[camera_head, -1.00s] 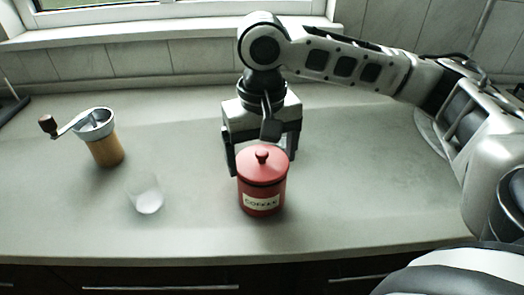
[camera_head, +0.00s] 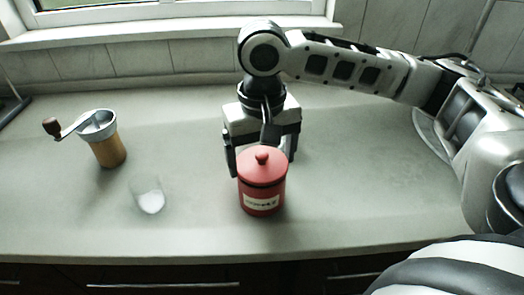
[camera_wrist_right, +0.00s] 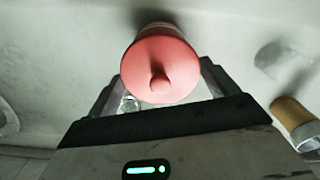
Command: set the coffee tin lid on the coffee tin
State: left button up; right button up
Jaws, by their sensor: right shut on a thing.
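The red coffee tin (camera_head: 262,205), with a white label on its front, stands upright on the counter. The red coffee tin lid (camera_head: 263,168), with a round knob, is level at the tin's top, with a dark band beneath its edge. I cannot tell whether it is fully seated. My right gripper (camera_head: 262,157) comes from behind and is shut on the lid, one finger on each side. In the right wrist view the lid (camera_wrist_right: 155,62) sits between the finger ends (camera_wrist_right: 163,72) and hides most of the tin. My left gripper is not in view.
A coffee grinder (camera_head: 107,148) with a wooden body and crank stands farther left. The counter (camera_head: 350,205) is clear right of the tin; its front edge is close.

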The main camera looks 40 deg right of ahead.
jog(key=shift+f, duration=0.65)
jog(key=o, duration=0.7)
